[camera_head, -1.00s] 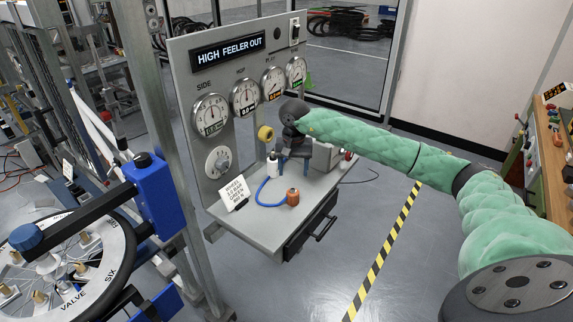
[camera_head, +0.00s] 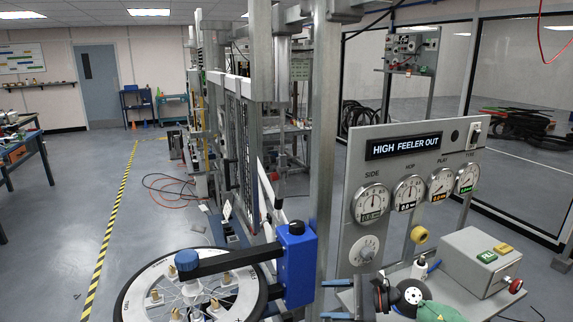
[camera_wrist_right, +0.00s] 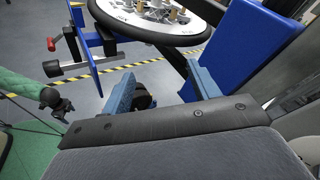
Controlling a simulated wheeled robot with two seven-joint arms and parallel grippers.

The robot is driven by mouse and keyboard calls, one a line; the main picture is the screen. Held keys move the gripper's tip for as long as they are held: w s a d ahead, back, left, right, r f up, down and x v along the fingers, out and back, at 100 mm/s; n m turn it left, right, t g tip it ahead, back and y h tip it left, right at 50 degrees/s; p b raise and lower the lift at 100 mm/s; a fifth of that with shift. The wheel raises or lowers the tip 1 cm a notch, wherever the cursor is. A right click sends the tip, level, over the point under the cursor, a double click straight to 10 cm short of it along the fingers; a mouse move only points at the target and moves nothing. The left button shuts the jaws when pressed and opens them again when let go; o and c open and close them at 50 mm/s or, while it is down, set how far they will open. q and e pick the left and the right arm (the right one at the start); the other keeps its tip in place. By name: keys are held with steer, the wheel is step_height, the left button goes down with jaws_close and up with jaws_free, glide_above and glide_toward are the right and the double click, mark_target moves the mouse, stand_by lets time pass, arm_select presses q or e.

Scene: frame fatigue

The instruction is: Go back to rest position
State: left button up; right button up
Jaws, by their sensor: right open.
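My right gripper (camera_head: 335,299) shows at the bottom right of the head view, with its two blue fingers apart, pointing left toward the wheel. In the right wrist view its fingers (camera_wrist_right: 161,72) stand apart with nothing held between them. Part of my green-sleeved right arm (camera_head: 436,311) shows at the bottom edge of the head view, in front of the gauge bench. My left gripper does not show in the head view. A green-sleeved arm part of mine (camera_wrist_right: 24,83) shows at the left of the right wrist view.
The gauge panel (camera_head: 357,152) reads HIGH FEELER OUT. A grey button box (camera_head: 478,262) sits on its bench. Open floor (camera_head: 60,215) lies at far left.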

step_height(320, 180, up, 5)
steer(key=s+m+t, duration=0.1)
steer(key=m+t, duration=1.1)
steer(key=m, duration=0.7)
steer(key=s+d+f+m+t+h, duration=0.15)
steer(key=d+f+m+h, duration=0.25)
steer(key=m+h, duration=0.5)
steer(key=s+d+f+m+t+h, duration=0.1)
steer(key=s+d+f+m+h, duration=0.3)
steer(key=m, duration=0.8)
steer(key=s+d+f+m+g+h, duration=0.35)
steer(key=s+f+m+g, duration=0.55)
steer(key=f, duration=0.4)
steer(key=s+a+f+m+g+y, duration=0.1)
steer(key=s+f+m+g, duration=0.2)
steer(key=s, duration=0.5)
steer(key=s+a+f+m+g+y, duration=0.1)
steer(key=s+f+m+g, duration=0.2)
steer(key=s, duration=0.5)
step_height(320, 180, down, 24)
steer(key=a, duration=0.2)
steer(key=s+f+g, duration=0.1)
steer(key=s+f, duration=0.2)
steer(key=f, duration=0.7)
steer(key=s+f, duration=0.3)
steer(key=f, duration=0.6)
steer(key=shift+a+f+n+g, duration=0.2)
steer(key=shift+f+n+g, duration=0.1)
steer(key=shift+f+g, duration=0.1)
